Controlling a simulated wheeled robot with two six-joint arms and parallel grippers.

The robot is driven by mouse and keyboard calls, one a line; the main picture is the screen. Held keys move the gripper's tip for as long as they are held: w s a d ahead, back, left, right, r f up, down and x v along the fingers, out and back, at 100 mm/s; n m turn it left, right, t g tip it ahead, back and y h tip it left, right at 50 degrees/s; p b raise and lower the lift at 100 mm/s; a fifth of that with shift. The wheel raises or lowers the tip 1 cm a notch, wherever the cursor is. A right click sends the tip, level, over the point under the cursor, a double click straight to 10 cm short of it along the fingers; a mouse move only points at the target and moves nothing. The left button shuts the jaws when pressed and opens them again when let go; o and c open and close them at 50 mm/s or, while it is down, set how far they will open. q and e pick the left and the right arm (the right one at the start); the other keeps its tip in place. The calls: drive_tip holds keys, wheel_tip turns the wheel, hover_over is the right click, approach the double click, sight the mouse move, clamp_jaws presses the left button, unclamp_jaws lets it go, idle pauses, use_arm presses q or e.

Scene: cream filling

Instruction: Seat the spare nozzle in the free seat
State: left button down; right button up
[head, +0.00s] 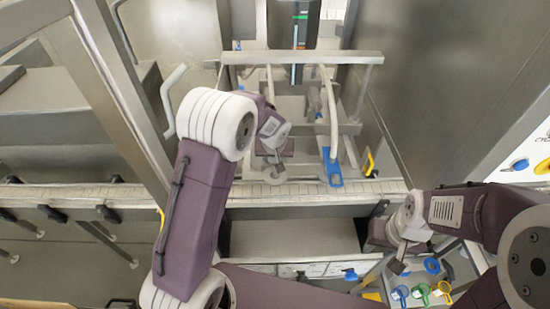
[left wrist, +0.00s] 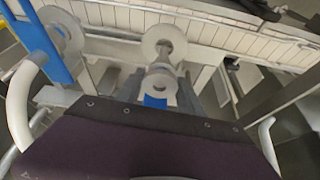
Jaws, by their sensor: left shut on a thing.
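My left gripper (head: 272,166) is at the left hose under the cross bar in the head view. In the left wrist view the gripper (left wrist: 160,98) is shut on a part with a grey ring and a blue patch, which looks like the spare nozzle (left wrist: 158,86). A pale ring, apparently the free seat (left wrist: 164,42), lies just beyond it; I cannot tell whether they touch. A blue nozzle (head: 333,170) hangs at the right hose and shows at left in the wrist view (left wrist: 38,40). My right gripper (head: 399,264) is low at the right; its jaws are unclear.
A white slatted conveyor (head: 330,192) runs across below the hoses. Blue, green and yellow ringed parts (head: 421,292) lie on a tray at the lower right, with a blue ring (head: 432,265) nearby. Steel posts and a cross bar (head: 300,57) frame the filling station.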

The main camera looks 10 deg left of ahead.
sight(275, 175)
use_arm(q)
drive_tip(key=shift+f+b, duration=0.65)
drive_tip(key=shift+f, duration=0.1)
drive_tip(key=shift+f, duration=0.25)
drive_tip(key=shift+f+b, duration=0.75)
drive_tip(key=shift+b, duration=0.3)
drive_tip(key=shift+f, duration=0.15)
drive_tip(key=shift+f+b, duration=1.15)
drive_tip(key=shift+b, duration=0.15)
drive_tip(key=c, duration=0.7)
unclamp_jaws()
drive_tip(key=shift+o, duration=0.2)
